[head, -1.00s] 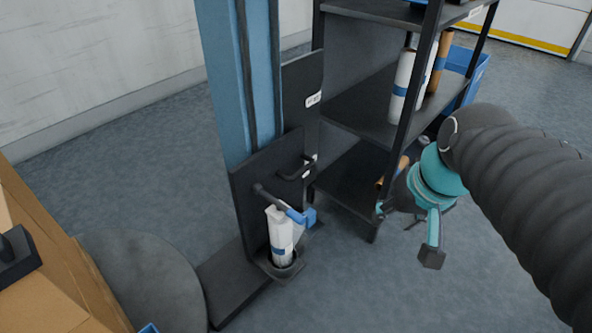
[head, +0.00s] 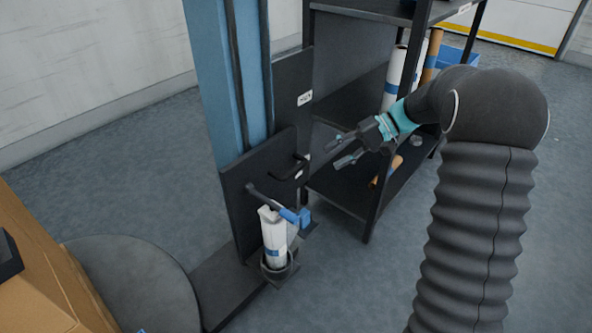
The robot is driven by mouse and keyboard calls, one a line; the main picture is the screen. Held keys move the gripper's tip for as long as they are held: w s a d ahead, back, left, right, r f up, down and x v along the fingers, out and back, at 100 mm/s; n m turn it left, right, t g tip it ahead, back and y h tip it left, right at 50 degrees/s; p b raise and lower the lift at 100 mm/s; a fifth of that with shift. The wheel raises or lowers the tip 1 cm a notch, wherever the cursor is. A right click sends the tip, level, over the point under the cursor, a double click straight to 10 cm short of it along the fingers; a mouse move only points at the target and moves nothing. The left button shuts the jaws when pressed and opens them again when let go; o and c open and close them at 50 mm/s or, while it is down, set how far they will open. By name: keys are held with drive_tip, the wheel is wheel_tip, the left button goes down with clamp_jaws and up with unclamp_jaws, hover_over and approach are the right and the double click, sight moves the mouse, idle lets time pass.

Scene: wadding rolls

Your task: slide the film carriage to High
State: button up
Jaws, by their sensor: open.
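The film carriage (head: 236,198) is a dark plate low on the blue mast (head: 234,80). It carries a white film roll (head: 273,238) with a blue band, standing in a round cup, under an arm with a blue end block (head: 304,217). A dark handle (head: 288,168) sticks out on the carriage's right side. A dark panel with a small white label (head: 304,98) stands behind it; its writing is too small to read. My gripper (head: 340,150) is open and empty, to the right of the handle and a little above it in the picture, pointing left, apart from it.
A black shelf rack (head: 375,205) stands just right of the mast, behind my gripper, with white and brown rolls on it. A blue bin (head: 452,58) is behind. A round grey disc (head: 125,285) and cardboard boxes (head: 40,270) are at the lower left.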

sight(299, 169)
drive_tip(key=w+d+f+y, duration=0.2)
drive_tip(key=w+f+y, duration=0.3)
drive_tip(key=w+f, duration=0.45)
drive_tip(key=a+f, duration=0.1)
drive_tip(key=a, duration=0.3)
drive_tip(key=s+a, duration=0.1)
drive_tip(key=a, duration=0.4)
drive_tip(key=s+a+f, duration=0.1)
drive_tip(key=a, duration=0.3)
drive_tip(key=shift+s+a+f, duration=0.15)
drive_tip(key=shift+f, duration=0.15)
